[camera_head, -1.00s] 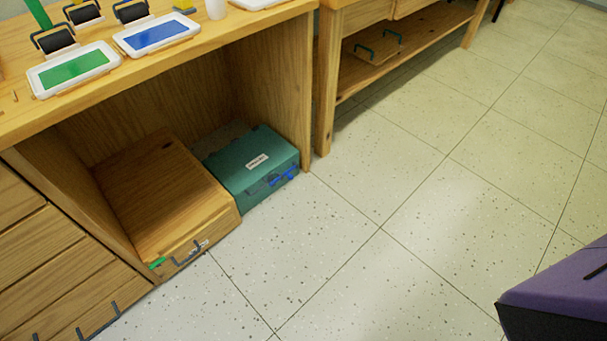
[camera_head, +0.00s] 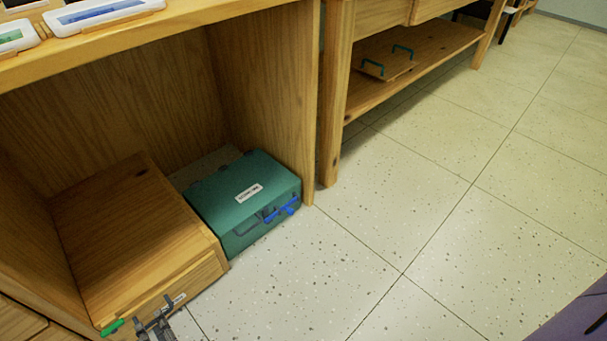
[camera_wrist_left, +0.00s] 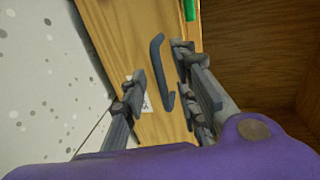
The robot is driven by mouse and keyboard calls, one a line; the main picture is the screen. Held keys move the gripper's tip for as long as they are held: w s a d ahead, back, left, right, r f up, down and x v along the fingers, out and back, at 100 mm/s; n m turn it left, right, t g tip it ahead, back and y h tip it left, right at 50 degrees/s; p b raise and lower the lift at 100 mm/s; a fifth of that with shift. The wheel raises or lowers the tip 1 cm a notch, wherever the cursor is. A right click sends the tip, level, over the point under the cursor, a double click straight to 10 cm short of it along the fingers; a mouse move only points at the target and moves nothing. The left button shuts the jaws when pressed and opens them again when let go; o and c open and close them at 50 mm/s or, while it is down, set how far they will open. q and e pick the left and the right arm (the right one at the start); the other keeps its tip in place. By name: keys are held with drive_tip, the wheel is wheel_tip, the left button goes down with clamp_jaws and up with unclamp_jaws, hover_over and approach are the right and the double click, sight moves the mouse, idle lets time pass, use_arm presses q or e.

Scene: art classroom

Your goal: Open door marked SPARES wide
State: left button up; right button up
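The low wooden cabinet (camera_head: 140,235) stands on the floor under the counter. Its front door (camera_head: 195,285) looks closed and bears a small white label (camera_head: 176,299), whose writing is too small to read. A green piece (camera_head: 112,327) is at the door's left end. My left gripper (camera_head: 155,324) is at the door front, at the bottom edge of the head view. In the left wrist view, the dark bar handle (camera_wrist_left: 159,75) lies between the two spread fingers of the left gripper (camera_wrist_left: 160,64), with gaps visible. My right gripper is not in view.
A teal case (camera_head: 240,205) with a blue latch stands close beside the cabinet's right side. The counter's side panel (camera_head: 265,100) rises behind it. Speckled floor (camera_head: 400,230) is clear in front and to the right.

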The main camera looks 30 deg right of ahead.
use_arm(q)
drive_tip(key=shift+b+x, duration=0.45)
drive_tip(key=shift+x, duration=1)
clamp_jaws()
drive_tip(key=shift+s+f, duration=0.1)
